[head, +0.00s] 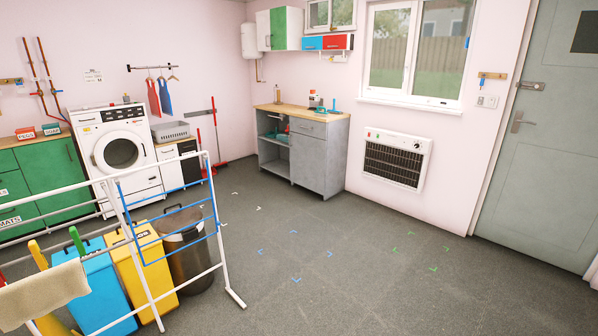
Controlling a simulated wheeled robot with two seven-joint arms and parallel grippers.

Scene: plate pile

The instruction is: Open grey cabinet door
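A grey cabinet (311,152) with a wooden top stands against the far wall, below the window side. Its left part is open shelving with a few small items inside. Its right part has a drawer (307,129) above a closed door (308,162). A small dark handle shows on the drawer; the door's handle is too small to make out. Neither of my grippers shows in the head view, and the cabinet is well across the room.
A white drying rack (236,298) stands at the front left, with blue and yellow bins (146,267) and a dark bin (188,262) behind it. A wall heater (396,159) hangs right of the cabinet. The floor (340,270) in the middle and right is clear, with small coloured corner marks.

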